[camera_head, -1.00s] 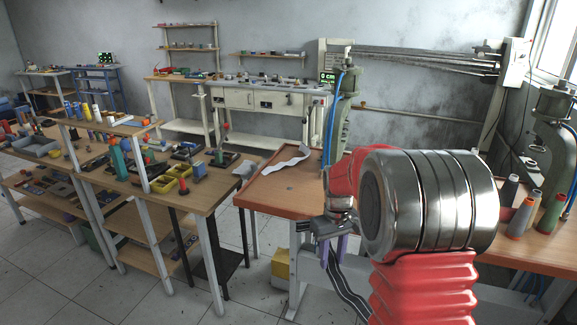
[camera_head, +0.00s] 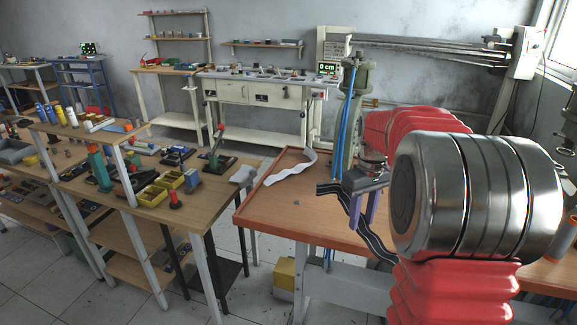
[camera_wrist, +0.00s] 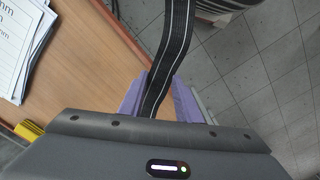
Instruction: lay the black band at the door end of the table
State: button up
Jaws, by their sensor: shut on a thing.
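My gripper (camera_head: 366,205) has purple fingers and is shut on a black band with thin white lines (camera_head: 338,193). In the head view the band hangs from the fingers in a bent strip, over the right part of the orange-brown table (camera_head: 285,236). In the wrist view the black band (camera_wrist: 176,50) runs up from between the purple fingers (camera_wrist: 155,98), along the edge between the wooden top (camera_wrist: 90,80) and the tiled floor. Whether the band touches the table cannot be told. My arm hides the table's right side.
A white strip (camera_head: 290,168) lies at the table's far left corner. A green press (camera_head: 352,110) with blue hoses stands behind. Printed sheets (camera_wrist: 22,45) lie on the wooden top in the wrist view. A crowded workbench (camera_head: 150,200) stands left. The table's front left is mostly clear.

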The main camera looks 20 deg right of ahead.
aim_at(305, 179)
jog(key=i, duration=1.35)
